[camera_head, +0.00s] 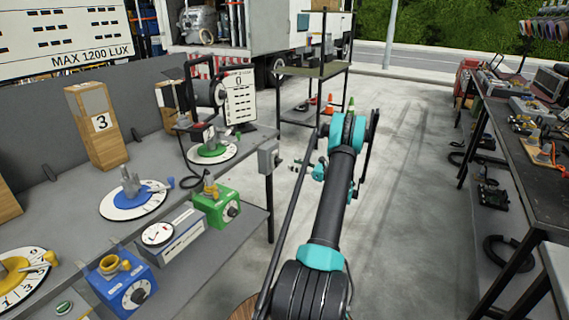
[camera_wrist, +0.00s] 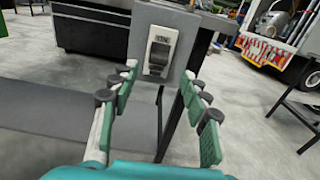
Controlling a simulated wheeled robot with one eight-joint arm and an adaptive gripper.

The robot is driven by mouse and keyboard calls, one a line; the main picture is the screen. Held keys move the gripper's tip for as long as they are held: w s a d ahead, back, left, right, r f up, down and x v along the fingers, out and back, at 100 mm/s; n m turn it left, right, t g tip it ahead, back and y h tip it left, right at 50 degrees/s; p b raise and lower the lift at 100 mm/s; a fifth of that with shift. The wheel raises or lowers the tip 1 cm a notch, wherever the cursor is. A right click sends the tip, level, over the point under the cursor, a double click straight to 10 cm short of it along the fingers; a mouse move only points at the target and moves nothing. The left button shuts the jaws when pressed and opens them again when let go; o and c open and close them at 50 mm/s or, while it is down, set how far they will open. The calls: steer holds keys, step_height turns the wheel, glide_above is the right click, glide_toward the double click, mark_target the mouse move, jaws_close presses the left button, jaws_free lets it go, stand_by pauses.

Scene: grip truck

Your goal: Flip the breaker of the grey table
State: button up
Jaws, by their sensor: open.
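The breaker (camera_wrist: 160,52) is a white switch plate with a dark rocker on a grey box at the end of the grey table (camera_wrist: 70,112). Its label and rocker position are too small to read surely. In the head view the breaker box (camera_head: 268,156) shows from the side at the table's right end, above the leg. My gripper (camera_wrist: 160,78) is open and empty, facing the breaker, with fingers to the left and right of its lower part. In the head view my gripper (camera_head: 297,164) is just right of the box, apparently a short gap away.
The grey table holds dials, a green box (camera_head: 217,207), a blue box (camera_head: 122,285) and a wooden block marked 3 (camera_head: 95,125). A black shelf rack (camera_head: 310,70) stands behind. A dark workbench (camera_head: 525,150) is at right. The floor between is clear.

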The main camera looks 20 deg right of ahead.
mark_target(282, 161)
steer(key=x, duration=0.6)
steer(key=shift+w+a, duration=0.2)
steer(key=shift+w, duration=0.1)
steer(key=shift+c, duration=0.6)
jaws_close()
